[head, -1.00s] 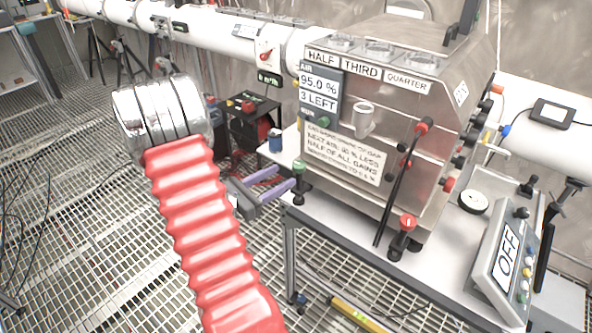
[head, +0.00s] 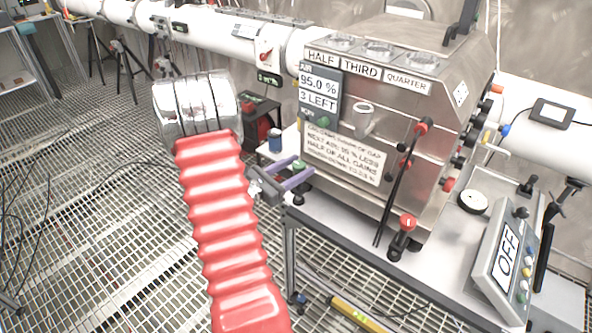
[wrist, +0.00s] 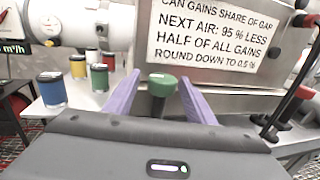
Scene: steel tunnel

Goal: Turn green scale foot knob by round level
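The green foot knob (head: 299,166) stands at the left front corner of the steel machine (head: 395,110). It also shows in the wrist view (wrist: 162,84), upright on a dark stem. My gripper (head: 297,172) is open, with its two purple fingers either side of the knob. In the wrist view the fingertips (wrist: 162,92) show a gap to the knob on both sides. The knob's lower part is hidden behind my gripper body. A round white disc with a dark rim (head: 473,201) lies on the table at right; I cannot tell whether it is the round level.
A red-topped foot knob (head: 407,222) and a black lever stand at the machine's front. An OFF panel (head: 504,262) is at the table's right end. Blue (wrist: 52,89), yellow (wrist: 78,66) and green (wrist: 99,77) jars stand left of my gripper.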

